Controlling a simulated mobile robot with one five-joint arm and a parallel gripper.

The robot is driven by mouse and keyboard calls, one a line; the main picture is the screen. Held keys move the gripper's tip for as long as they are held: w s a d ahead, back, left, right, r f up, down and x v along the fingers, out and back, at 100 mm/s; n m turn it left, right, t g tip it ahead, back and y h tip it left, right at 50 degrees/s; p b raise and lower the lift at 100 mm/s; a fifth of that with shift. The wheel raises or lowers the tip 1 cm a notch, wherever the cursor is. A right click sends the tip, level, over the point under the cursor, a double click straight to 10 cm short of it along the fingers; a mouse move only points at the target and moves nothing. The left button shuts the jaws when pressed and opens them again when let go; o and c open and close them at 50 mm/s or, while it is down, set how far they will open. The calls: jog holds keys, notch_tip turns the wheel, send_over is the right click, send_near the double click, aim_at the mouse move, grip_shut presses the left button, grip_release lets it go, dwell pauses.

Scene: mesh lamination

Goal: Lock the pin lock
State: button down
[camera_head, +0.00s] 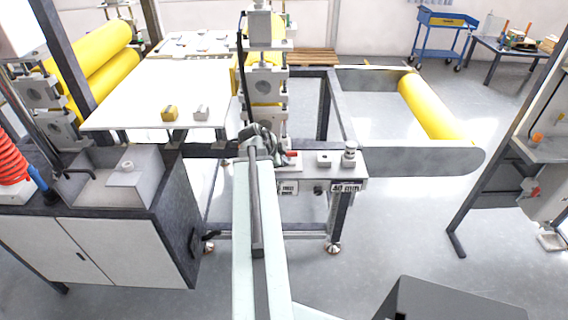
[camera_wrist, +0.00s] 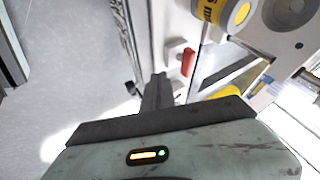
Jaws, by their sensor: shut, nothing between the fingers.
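A small red handle (camera_head: 291,153), which looks like part of the pin lock, sits on the machine's grey bench in the head view. In the wrist view the red handle (camera_wrist: 188,62) stands upright on a light metal part, just right of and beyond my fingertips. My gripper (camera_wrist: 158,80) is shut and empty, with a small gap to the handle in the picture; I cannot tell if they touch. In the head view my gripper (camera_head: 264,141) is at the left of the handle, partly hidden by my own arm. The lock's pin and hole cannot be made out.
A roller stand (camera_head: 265,88) rises just behind the handle. A silver knob (camera_head: 349,151) stands on the bench to the right. A yellow roller (camera_head: 435,108) is held in the frame at right.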

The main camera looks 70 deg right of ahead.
aim_at(290, 154)
jog(key=x, duration=0.2)
jog(key=b, duration=0.1)
jog(key=shift+w+d+f, duration=0.1)
jog(key=shift+w+f, duration=0.15)
jog(key=shift+f, duration=0.25)
jog(key=w+d, duration=0.2)
jog(key=d, duration=0.1)
jog(key=shift+r, duration=0.35)
jog(key=shift+d, duration=0.25)
